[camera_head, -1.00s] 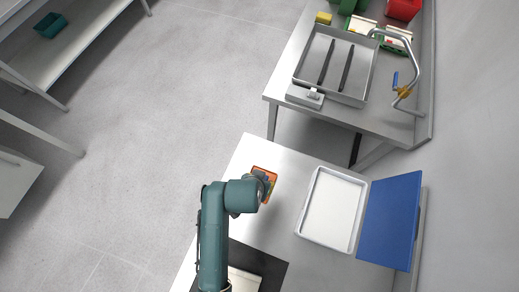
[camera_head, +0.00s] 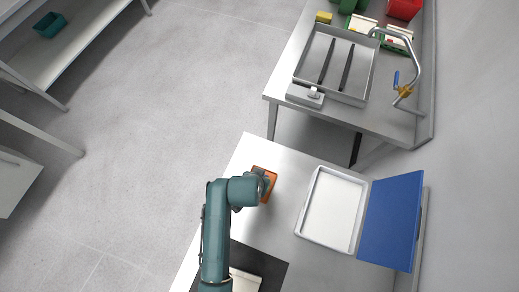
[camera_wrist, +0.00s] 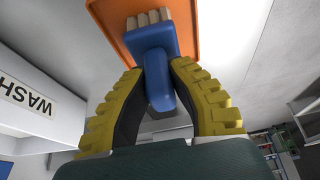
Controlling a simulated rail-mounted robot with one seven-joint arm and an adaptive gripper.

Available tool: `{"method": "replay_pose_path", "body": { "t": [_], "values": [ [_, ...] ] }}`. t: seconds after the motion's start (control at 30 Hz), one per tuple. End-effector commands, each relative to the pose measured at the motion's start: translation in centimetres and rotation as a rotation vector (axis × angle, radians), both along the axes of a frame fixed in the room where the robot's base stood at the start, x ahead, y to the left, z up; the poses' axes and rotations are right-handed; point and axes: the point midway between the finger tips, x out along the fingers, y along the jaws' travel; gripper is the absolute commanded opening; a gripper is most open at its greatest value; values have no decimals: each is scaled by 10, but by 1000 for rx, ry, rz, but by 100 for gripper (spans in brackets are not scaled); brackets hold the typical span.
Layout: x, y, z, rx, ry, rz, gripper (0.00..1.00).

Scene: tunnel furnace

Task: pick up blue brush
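The blue brush (camera_wrist: 160,78) shows in the wrist view, with a blue handle and pale bristles at the top of the picture. Behind the bristles is a flat orange thing (camera_wrist: 206,25). My gripper (camera_wrist: 157,68) has yellow ribbed fingers with dark inner faces. Their tips close in on both sides of the handle and appear to touch it. In the head view my gripper (camera_head: 263,185) is over the orange thing (camera_head: 257,171) on the white table, and hides most of the brush.
A white tray (camera_head: 299,229) with a raised blue lid (camera_head: 390,221) stands to the right on the same table. Behind is a grey sink bench (camera_head: 335,112) with a tap (camera_head: 417,68). A black mat (camera_head: 270,268) lies near my arm.

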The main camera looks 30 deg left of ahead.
Motion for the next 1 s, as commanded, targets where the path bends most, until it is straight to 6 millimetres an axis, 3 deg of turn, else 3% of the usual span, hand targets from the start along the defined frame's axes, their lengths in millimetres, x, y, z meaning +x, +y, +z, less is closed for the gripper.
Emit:
{"method": "replay_pose_path", "body": {
  "t": [0.33,0.7,0.83,1.0],
  "values": [
    [0,0,3,1,0,0,0],
    [1,0,82,2,-3,1,0],
    [0,0,97,0,0,0,0],
    [0,0,100,0,2,0,0]
  ]
}}
